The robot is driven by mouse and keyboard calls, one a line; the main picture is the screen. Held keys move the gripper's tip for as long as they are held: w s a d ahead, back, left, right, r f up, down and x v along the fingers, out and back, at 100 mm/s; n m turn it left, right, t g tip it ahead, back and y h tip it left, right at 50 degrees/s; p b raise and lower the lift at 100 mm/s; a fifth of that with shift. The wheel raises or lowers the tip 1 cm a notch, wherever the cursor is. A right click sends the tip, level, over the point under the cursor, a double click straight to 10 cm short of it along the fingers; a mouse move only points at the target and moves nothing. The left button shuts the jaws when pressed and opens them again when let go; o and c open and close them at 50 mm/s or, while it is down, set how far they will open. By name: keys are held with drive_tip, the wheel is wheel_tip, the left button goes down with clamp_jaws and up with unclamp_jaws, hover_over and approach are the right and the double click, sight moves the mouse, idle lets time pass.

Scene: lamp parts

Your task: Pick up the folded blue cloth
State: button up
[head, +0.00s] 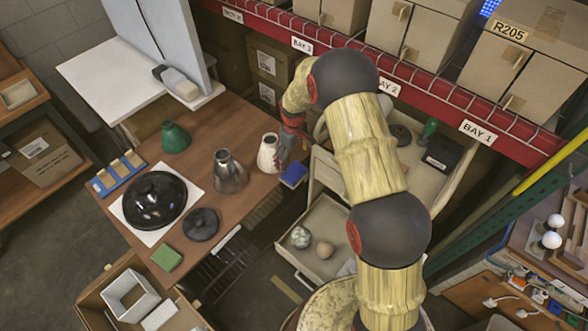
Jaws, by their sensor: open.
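The folded blue cloth (293,174) is a small flat blue pad at the right edge of the brown table (237,128), beside the drawer cart. My gripper (283,160) is open and points down just above and left of the cloth, next to a white lamp shade (266,154). It looks close to the cloth, but I cannot tell the gap. The fingers are small and partly blend with the shade.
On the table are a grey metal shade (230,172), a green shade (175,138), a black dome (154,200) on a white sheet, a black disc (201,224), a green sponge (167,258) and a blue rack (118,175). A drawer (320,240) stands open below my arm.

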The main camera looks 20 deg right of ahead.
sight(295, 171)
drive_tip(key=shift+s+f, duration=0.25)
drive_tip(key=shift+f, duration=0.55)
drive_tip(key=shift+s+d+f+b, duration=0.1)
drive_tip(key=shift+f+b, duration=0.2)
drive_tip(key=shift+f, duration=2.45)
drive_tip(key=shift+c, duration=0.3)
drive_tip(key=c, duration=1.1)
drive_tip(key=shift+r, duration=0.1)
